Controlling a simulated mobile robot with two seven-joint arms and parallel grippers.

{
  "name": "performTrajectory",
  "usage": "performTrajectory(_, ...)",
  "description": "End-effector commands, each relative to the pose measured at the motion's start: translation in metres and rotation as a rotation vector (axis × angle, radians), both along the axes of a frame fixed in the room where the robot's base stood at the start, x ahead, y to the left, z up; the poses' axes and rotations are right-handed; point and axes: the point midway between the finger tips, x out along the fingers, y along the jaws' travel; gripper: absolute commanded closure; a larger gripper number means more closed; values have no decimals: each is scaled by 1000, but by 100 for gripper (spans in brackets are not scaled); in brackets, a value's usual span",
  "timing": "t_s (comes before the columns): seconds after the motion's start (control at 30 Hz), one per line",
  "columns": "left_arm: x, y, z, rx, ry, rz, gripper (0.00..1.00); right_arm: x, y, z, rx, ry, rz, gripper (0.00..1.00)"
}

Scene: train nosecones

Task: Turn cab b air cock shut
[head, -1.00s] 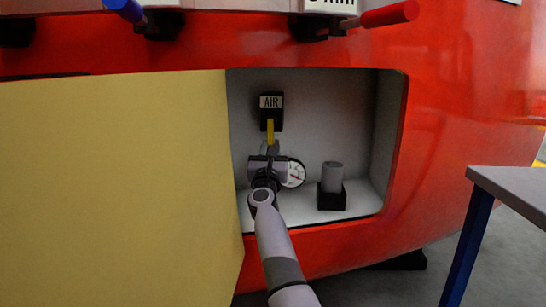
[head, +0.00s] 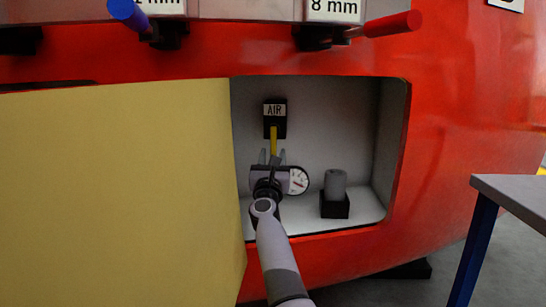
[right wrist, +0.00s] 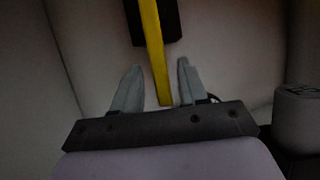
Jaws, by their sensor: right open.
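The air cock (head: 274,120) is on the back wall of the open recess, a black block with a white AIR label. Its yellow handle (head: 273,140) hangs straight down. My right gripper (head: 273,155) is inside the recess at the handle's lower end, pointing at the back wall. In the right wrist view the yellow handle (right wrist: 153,50) runs down between the two open fingers (right wrist: 155,85). There is a gap on each side, and I see no clear contact. My left gripper is not in view.
A round gauge (head: 298,181) sits right of my gripper. A grey cylinder on a black base (head: 335,203) stands on the recess floor. A yellow door (head: 120,190) covers the left. Red and blue handles jut out above. A table (head: 515,192) stands at right.

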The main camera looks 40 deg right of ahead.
Motion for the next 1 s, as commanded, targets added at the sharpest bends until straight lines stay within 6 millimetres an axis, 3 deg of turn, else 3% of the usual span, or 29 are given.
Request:
performTrajectory(0.5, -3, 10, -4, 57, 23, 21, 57, -42, 36, -23, 2, 1, 2, 57)
performTrajectory(1.0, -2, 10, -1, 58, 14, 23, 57, -46, 39, -25, 2, 0, 1, 57)
